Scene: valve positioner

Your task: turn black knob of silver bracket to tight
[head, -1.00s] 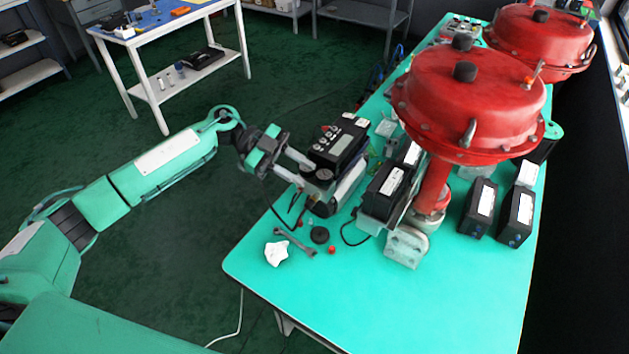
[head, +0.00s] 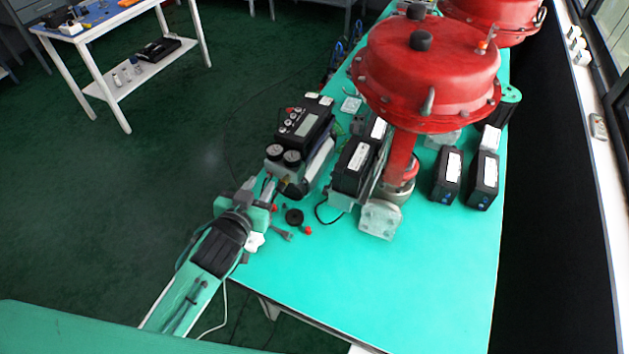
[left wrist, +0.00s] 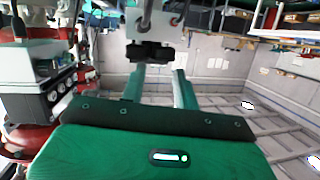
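My left gripper (head: 271,187) is at the table's left edge, just below the front of a black positioner with two gauges. In the left wrist view its two fingers (left wrist: 160,84) are apart, with nothing seen between them. Just beyond the fingertips is a black knob (left wrist: 150,52) on a silver bracket (left wrist: 157,28). I cannot tell whether the fingertips touch the knob. In the head view the knob is not clearly seen and the bracket is mostly hidden by the positioner (head: 303,128). My right gripper is not in view.
A round black disc (head: 293,216), a wrench (head: 282,234) and a red cap (head: 308,230) lie near the gripper. A white crumpled piece (head: 256,241) is partly hidden. A red valve actuator (head: 428,70) and black boxes (head: 446,174) stand right. The front of the green table (head: 380,290) is clear.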

